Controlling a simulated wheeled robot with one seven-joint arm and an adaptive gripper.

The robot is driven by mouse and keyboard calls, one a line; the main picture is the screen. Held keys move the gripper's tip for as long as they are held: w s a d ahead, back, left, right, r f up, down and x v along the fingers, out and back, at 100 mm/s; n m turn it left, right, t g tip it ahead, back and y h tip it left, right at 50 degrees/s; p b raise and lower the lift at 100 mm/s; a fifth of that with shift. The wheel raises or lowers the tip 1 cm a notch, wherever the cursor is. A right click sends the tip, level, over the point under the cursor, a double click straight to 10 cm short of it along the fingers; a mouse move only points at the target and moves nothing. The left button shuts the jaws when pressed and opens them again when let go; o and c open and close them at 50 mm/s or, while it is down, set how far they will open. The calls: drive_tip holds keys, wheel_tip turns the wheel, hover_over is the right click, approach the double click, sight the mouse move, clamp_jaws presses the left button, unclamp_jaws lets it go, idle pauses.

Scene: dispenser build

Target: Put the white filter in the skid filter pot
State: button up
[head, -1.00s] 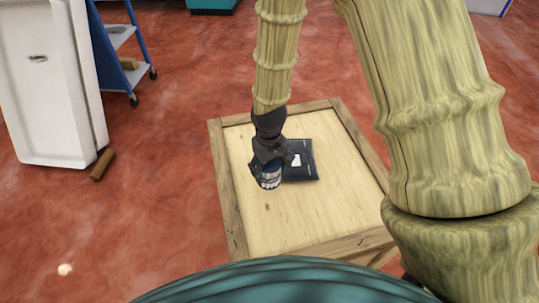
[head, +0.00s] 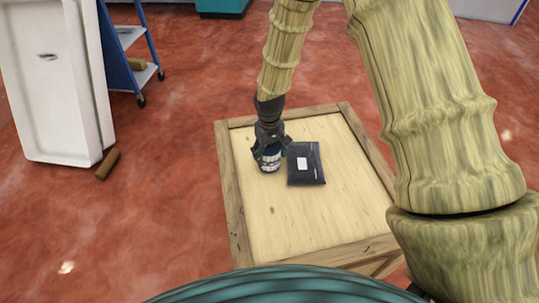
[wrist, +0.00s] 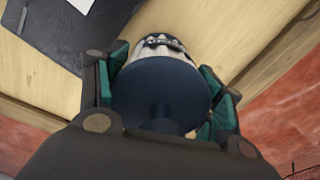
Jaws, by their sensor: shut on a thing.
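My gripper (head: 268,154) points down over the left part of the wooden crate top. It is shut on the white filter (head: 271,160), which shows as a white ribbed body with a dark blue end. In the wrist view the green finger pads (wrist: 222,100) press on both sides of the filter (wrist: 160,92), its dark blue round end towards the camera. The fingers and the blue end hide most of its body. I cannot tell whether it touches the crate top. I cannot make out a filter pot in either view.
The wooden crate (head: 300,225) has a raised rim and a mostly clear top. A flat black folder (head: 306,174) with a white label lies just right of my gripper. A white cabinet (head: 52,85), a blue cart (head: 128,55) and a brown block (head: 107,164) stand left on the red floor.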

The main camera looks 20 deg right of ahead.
drive_tip(key=shift+f, duration=0.35)
drive_tip(key=o, duration=1.2)
drive_tip(key=shift+r, duration=0.1)
